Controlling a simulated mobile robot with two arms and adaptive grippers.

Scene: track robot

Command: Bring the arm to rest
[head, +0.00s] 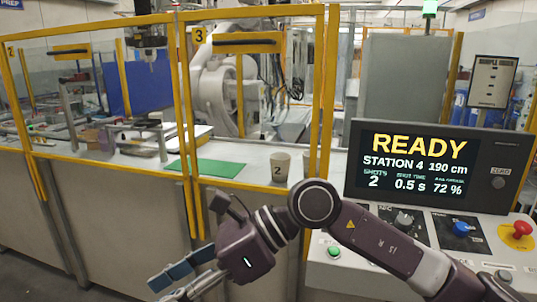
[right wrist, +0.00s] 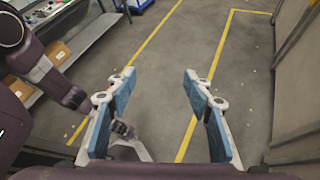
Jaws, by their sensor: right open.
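My right arm (head: 375,238) comes in from the right of the head view and reaches across in front of the counter and console. Its gripper (head: 172,283) hangs low at the lower left of centre, in front of the grey cabinet fronts. In the right wrist view the two blue-padded fingers of this gripper (right wrist: 158,80) stand wide apart.
A console with a READY screen (head: 420,165) stands at the right. Behind yellow-framed panels, the counter holds a green mat (head: 207,167) and a paper cup marked 2 (head: 280,166). Yellow lines (right wrist: 205,82) mark the floor. Shelving with boxes (right wrist: 56,53) stands left in the wrist view.

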